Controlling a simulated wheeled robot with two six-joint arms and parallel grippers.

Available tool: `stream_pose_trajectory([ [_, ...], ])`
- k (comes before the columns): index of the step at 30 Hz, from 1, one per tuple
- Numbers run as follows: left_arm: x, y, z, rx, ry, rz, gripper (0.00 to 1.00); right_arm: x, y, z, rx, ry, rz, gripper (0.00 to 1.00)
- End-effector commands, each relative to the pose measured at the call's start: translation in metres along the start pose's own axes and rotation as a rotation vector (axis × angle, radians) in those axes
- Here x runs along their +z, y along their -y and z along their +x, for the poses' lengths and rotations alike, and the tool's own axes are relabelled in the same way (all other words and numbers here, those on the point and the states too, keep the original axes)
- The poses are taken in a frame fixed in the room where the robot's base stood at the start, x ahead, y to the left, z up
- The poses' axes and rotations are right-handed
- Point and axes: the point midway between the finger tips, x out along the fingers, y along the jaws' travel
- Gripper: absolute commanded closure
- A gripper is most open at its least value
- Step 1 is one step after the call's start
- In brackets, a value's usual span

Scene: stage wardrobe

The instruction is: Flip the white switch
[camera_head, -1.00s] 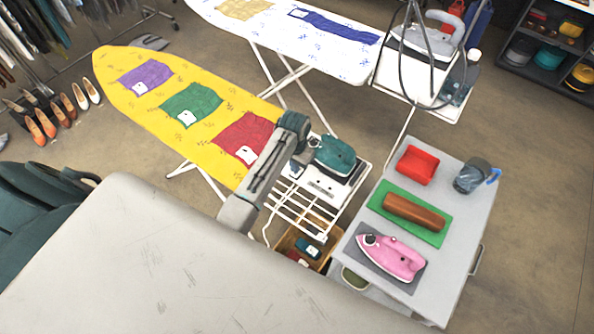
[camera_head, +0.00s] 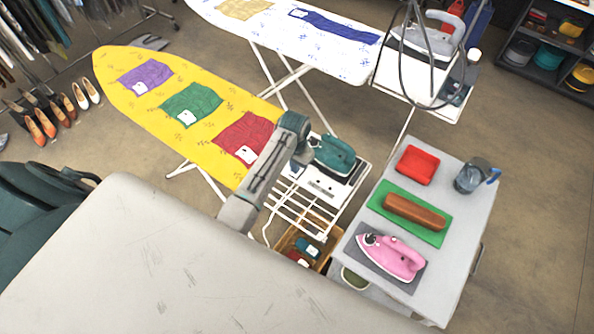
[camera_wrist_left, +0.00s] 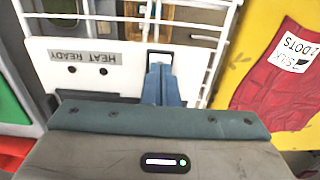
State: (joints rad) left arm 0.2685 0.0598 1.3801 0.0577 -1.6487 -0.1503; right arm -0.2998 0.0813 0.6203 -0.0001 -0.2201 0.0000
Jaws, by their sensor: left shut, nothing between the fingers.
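The white switch (camera_wrist_left: 160,57) sits in a dark frame on a white panel (camera_wrist_left: 100,55) marked "HEAT READY", which reads upside down in the left wrist view. My left gripper (camera_wrist_left: 160,70) is shut and empty, with its blue fingertips at the switch's near edge and covering part of it. I cannot tell if they touch it. In the head view my left gripper (camera_head: 297,167) is over the white panel (camera_head: 322,187) at the end of the yellow board, beside a teal iron (camera_head: 334,154). The switch cannot be made out there. My right gripper is out of view.
The yellow ironing board (camera_head: 125,62) carries purple, green and red cloths. A white wire rack (camera_head: 297,215) hangs below the panel, over a basket. A grey cabinet (camera_head: 450,255) on the right holds a pink iron (camera_head: 395,258), a brown roll, a red block and a jug.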

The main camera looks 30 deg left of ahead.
Motion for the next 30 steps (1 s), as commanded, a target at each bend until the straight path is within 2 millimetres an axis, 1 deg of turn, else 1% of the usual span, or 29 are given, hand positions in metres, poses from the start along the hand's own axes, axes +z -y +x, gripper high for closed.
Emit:
stream_pose_trajectory([
  [9,0.000,0.000,0.005,0.000,0.001,0.000,1.00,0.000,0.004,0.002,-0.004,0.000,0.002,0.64],
  [30,0.000,0.000,0.016,0.000,0.000,0.000,1.00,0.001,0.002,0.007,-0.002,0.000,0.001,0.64],
])
